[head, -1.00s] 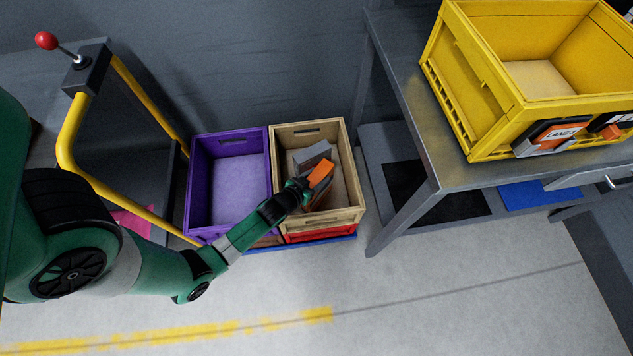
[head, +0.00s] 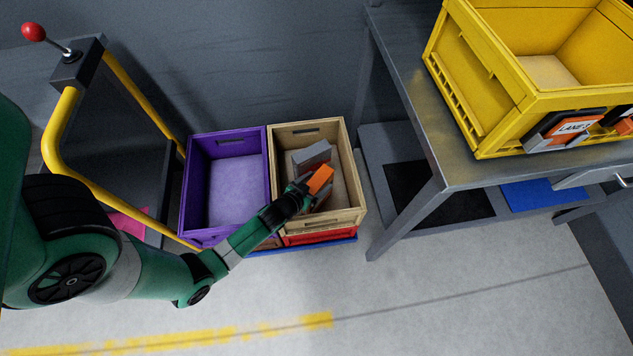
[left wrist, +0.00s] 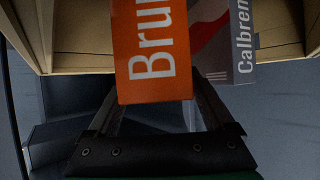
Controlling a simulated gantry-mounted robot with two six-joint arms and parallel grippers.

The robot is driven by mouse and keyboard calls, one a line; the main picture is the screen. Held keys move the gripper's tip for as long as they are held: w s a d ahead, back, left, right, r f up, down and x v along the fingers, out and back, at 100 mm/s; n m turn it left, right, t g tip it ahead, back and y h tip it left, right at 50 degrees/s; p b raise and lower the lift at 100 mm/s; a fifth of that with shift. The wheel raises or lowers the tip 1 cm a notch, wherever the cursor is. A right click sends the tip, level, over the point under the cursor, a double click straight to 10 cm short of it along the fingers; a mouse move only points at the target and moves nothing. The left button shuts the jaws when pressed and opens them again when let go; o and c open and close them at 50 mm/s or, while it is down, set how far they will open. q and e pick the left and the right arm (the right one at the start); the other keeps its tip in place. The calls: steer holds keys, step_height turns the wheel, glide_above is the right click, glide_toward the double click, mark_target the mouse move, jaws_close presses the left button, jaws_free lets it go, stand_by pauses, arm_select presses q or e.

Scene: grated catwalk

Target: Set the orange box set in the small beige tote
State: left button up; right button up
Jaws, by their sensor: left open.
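The orange box (head: 320,179) is within the beige tote's opening, at the tip of my left gripper (head: 308,187). The left wrist view shows its orange face (left wrist: 152,45) with white lettering "Bru", close in front of the spread fingers. The fingers are open; whether they touch the box is hidden. A grey box (head: 311,156) is beside it in the tote, lettered "Calbren" in the wrist view (left wrist: 238,45). I cannot tell whether the orange box rests on anything. My right gripper is not in view.
The purple tote (head: 187,185) looks empty. A red tote (head: 310,239) is under the beige one. A metal table (head: 425,140) with a yellow crate (head: 470,105) stands at right. A yellow-railed cart (head: 75,175) is at left. The front floor is clear.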

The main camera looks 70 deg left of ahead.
arm_select(q)
steer(key=shift+r+p, duration=0.35)
steer(key=shift+p, duration=0.05)
steer(key=p+v, duration=0.2)
steer(key=v, duration=1)
steer(key=shift+f+p, duration=0.25)
steer(key=shift+p, duration=0.05)
